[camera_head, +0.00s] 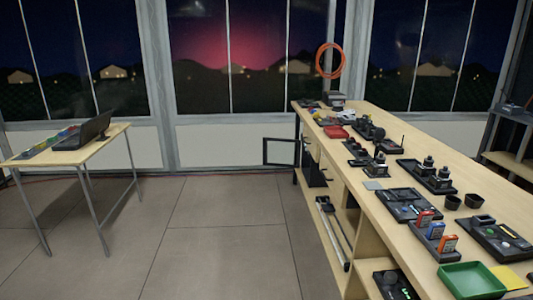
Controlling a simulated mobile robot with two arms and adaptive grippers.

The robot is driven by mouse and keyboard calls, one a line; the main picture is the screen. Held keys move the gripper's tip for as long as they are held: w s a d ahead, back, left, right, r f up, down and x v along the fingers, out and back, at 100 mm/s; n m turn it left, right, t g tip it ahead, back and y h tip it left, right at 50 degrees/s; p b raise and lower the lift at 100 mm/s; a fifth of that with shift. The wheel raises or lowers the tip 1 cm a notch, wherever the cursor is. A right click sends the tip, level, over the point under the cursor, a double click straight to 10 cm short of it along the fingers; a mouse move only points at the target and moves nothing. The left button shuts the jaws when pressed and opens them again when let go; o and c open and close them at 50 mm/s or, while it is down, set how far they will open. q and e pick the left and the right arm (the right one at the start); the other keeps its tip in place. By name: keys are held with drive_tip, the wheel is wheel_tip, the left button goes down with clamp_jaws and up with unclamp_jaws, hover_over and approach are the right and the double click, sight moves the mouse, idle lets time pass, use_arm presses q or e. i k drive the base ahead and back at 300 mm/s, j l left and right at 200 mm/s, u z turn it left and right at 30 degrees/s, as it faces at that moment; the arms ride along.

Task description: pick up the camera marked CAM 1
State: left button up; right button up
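Several small dark devices stand on the long wooden bench (345,108) at the right. Some look like small cameras on dark bases, such as a pair of dark upright devices (430,172) near the bench's middle and another dark device (379,162) farther left. No CAM 1 marking is readable at this size, so I cannot tell which one carries it. Neither of my grippers is in view.
A green tray (470,281) and a rack with orange and blue items (436,238) lie at the bench's near end. A small table (110,135) with a dark screen stands left. The tiled floor (215,235) between is clear.

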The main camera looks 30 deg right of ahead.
sight(378, 168)
drive_tip(key=i+l+z, duration=0.15)
drive_tip(key=i+z, duration=0.75)
drive_tip(key=i+j+z, duration=0.3)
drive_tip(key=i+z, duration=0.15)
drive_tip(key=i+j+z, duration=0.45)
drive_tip(key=i+l, duration=0.05)
drive_tip(key=i, duration=0.05)
